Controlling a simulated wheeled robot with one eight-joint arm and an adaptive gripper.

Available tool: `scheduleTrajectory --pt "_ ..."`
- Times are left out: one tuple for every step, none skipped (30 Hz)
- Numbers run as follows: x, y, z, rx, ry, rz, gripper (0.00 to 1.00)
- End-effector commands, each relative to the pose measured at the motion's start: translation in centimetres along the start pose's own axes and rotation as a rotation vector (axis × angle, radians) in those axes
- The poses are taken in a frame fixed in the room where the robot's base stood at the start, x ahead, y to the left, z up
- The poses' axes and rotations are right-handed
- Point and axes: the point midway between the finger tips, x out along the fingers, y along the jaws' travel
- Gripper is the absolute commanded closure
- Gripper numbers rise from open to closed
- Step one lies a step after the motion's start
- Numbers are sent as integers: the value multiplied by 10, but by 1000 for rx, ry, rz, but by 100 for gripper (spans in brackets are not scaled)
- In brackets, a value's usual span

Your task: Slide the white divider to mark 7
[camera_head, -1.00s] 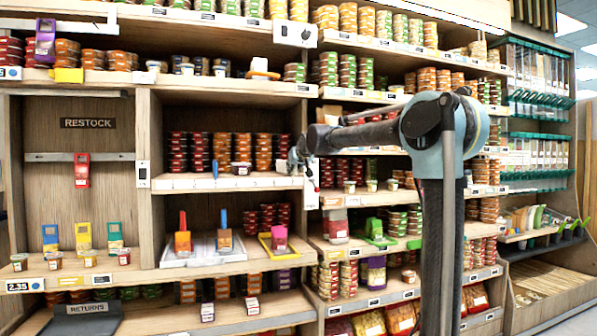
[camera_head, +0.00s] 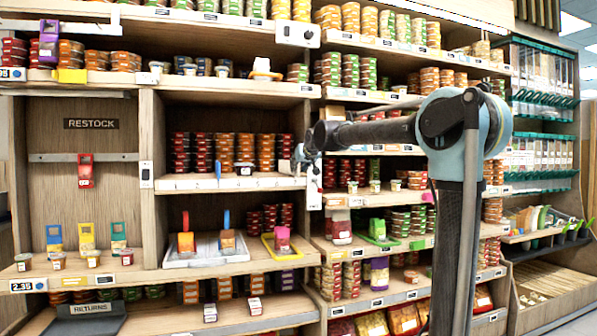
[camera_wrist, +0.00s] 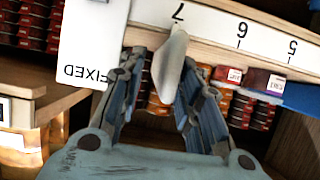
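The white divider (camera_wrist: 170,66) shows in the wrist view as a pale tapered piece. Its narrow tip lies at the numbered white strip (camera_wrist: 215,22), right beside the mark 7. The marks 6 and 5 lie to the right in that view. My gripper (camera_wrist: 163,72) has one finger on each side of the divider, with a gap showing at the left finger; I see no clear grip. In the head view my gripper (camera_head: 302,157) is at the right end of the middle shelf strip (camera_head: 205,185). The divider cannot be made out there.
A white panel marked FIXED (camera_wrist: 92,45) stands close to the left finger in the wrist view. Stacked cans (camera_head: 245,150) fill the shelf behind the strip. A blue divider (camera_head: 218,168) stands farther left on the strip. Small dark red boxes (camera_wrist: 258,80) are near the right finger.

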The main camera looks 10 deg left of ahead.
Motion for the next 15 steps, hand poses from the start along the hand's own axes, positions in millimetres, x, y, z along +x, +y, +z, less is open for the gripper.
scheduleTrajectory --pt "-9 0 0 0 0 0 68" --pt "-14 0 0 0 0 0 68" --pt "-21 0 0 0 0 0 68" --pt "-26 1 0 0 0 0 68" --pt "-31 1 0 0 0 0 68" --pt "-38 1 1 0 0 0 68" --pt "-42 1 0 0 0 0 68" --pt "-47 1 0 0 -1 0 68" --pt "-54 2 0 0 -1 0 68" --pt "-58 2 0 0 -1 1 68" --pt "-62 2 1 0 -1 1 68" --pt "-67 2 1 0 -1 1 68" --pt "-71 2 1 0 -1 1 68" --pt "-74 2 1 0 -1 1 68" --pt "-78 3 0 0 -1 1 68"
